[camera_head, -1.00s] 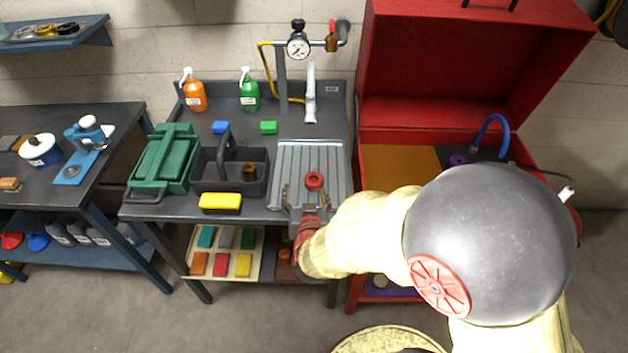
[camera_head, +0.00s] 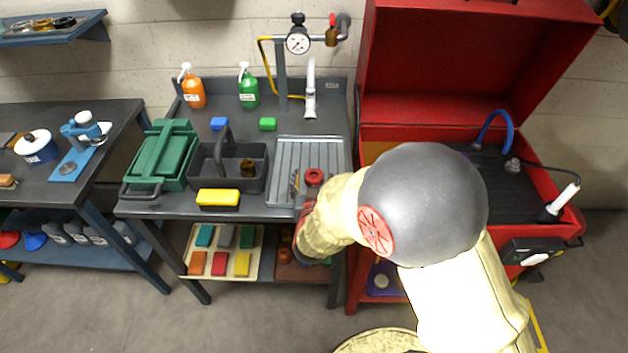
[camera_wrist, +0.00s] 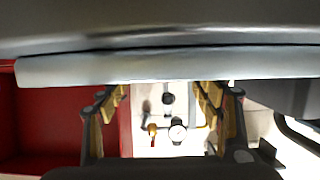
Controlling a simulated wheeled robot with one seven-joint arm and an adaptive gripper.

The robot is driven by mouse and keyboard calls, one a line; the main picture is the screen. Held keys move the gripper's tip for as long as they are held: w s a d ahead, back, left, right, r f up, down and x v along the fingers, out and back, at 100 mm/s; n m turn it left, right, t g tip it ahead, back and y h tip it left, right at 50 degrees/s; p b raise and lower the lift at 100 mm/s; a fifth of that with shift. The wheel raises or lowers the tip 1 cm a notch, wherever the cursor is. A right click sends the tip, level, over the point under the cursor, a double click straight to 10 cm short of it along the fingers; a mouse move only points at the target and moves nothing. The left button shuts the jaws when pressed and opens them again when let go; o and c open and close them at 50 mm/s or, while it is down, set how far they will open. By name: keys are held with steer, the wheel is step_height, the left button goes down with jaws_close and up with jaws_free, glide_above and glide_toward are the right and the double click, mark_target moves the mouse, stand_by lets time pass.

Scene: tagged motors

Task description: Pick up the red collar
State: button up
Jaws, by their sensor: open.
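The red collar (camera_head: 314,177) is a red ring with a dark hole, on the ribbed grey tray (camera_head: 293,150) near its front edge in the head view. My gripper (camera_head: 308,190) is open at the front of that tray, close to the collar. One finger shows just left of the collar; the other is largely hidden by my arm. In the wrist view my gripper (camera_wrist: 162,110) shows two spread fingers with nothing held between them. A grey rounded edge fills the top of that view. The collar cannot be made out there.
A black caddy (camera_head: 200,170) and yellow-and-black block (camera_head: 218,199) stand left of the tray. A faucet (camera_head: 310,90) and gauge (camera_head: 298,43) stand behind. The red cabinet (camera_head: 370,140) is on the right. Most of the tray behind the collar is clear.

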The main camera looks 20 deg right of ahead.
steer(key=c, duration=0.3)
steer(key=c, duration=1.1)
steer(key=shift+r, duration=0.1)
steer(key=shift+c, duration=0.8)
